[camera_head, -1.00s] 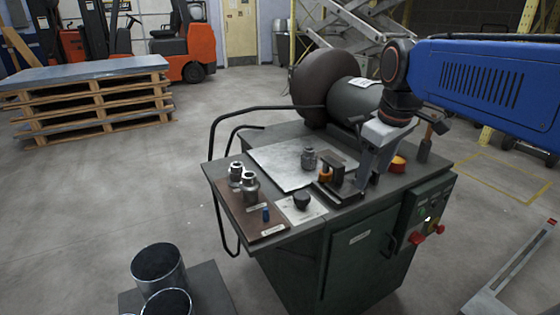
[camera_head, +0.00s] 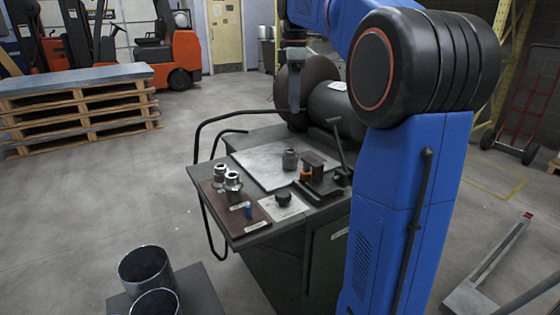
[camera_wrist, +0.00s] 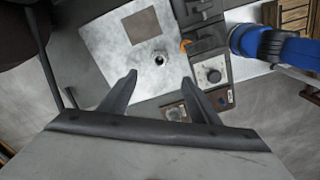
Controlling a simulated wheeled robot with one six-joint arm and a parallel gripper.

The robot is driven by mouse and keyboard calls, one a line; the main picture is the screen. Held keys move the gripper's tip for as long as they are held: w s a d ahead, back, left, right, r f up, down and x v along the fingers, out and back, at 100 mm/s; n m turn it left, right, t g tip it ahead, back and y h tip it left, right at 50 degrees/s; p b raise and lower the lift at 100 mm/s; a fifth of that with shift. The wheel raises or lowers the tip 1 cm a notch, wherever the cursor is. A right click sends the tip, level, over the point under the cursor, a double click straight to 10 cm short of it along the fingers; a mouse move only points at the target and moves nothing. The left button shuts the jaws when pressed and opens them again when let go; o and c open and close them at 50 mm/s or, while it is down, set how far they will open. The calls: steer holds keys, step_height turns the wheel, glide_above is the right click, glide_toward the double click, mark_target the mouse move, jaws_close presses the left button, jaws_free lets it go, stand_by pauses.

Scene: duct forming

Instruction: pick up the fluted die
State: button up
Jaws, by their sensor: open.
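My gripper (camera_head: 294,108) is open and empty, pointing down above the back of the bench. In the wrist view its two fingers (camera_wrist: 158,80) are spread wide. A grey ridged metal piece (camera_head: 290,159) stands upright on the pale metal plate (camera_head: 262,150); in the wrist view it shows from above (camera_wrist: 160,58), just beyond the fingertips. Two shiny stepped metal pieces (camera_head: 233,184) stand on the brown board (camera_head: 262,217) at the left. A dark round knob-like piece (camera_head: 283,198) sits on a white card. I cannot tell surely which is the fluted die.
A dark lever fixture (camera_head: 318,180) with an orange part stands right of the plate. A large drum machine (camera_head: 335,103) rises behind. A blue piece (camera_head: 248,211) stands on the brown board. A bent black rail (camera_head: 200,150) runs along the left.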

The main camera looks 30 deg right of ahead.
glide_above(291, 150)
steer(key=f, duration=1.1)
steer(key=shift+s+a+f, duration=0.15)
steer(key=shift+s+f, duration=0.25)
steer(key=shift+a+f, duration=0.2)
steer(key=shift+f, duration=2.5)
jaws_close()
steer(key=shift+r, duration=0.15)
